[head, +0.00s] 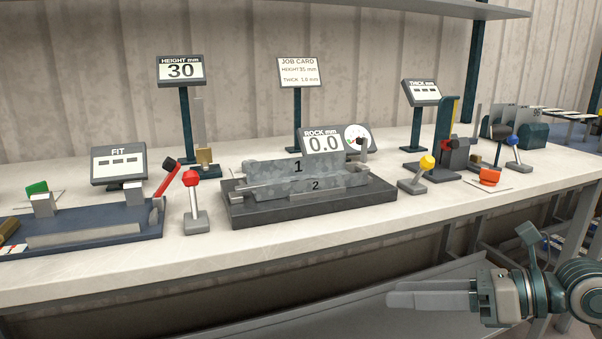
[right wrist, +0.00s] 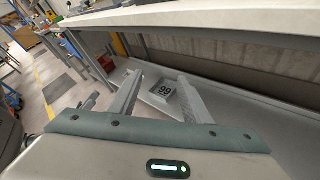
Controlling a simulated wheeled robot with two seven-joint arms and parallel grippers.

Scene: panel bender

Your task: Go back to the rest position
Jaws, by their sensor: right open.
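My right gripper (head: 430,294) is in front of the bench at the lower right of the head view, below the bench top. Its fingers point left and hold nothing. In the right wrist view the two fingers of the right gripper (right wrist: 160,100) stand apart, with a gap between them. My left gripper is not in view.
The bench (head: 300,243) carries a grey two-part block fixture (head: 300,185), a red-knob lever (head: 194,205), a yellow-knob lever (head: 418,175) and a fit gauge (head: 95,225). A grey lower shelf (head: 330,310) runs under the bench. Open floor (right wrist: 45,90) shows left in the wrist view.

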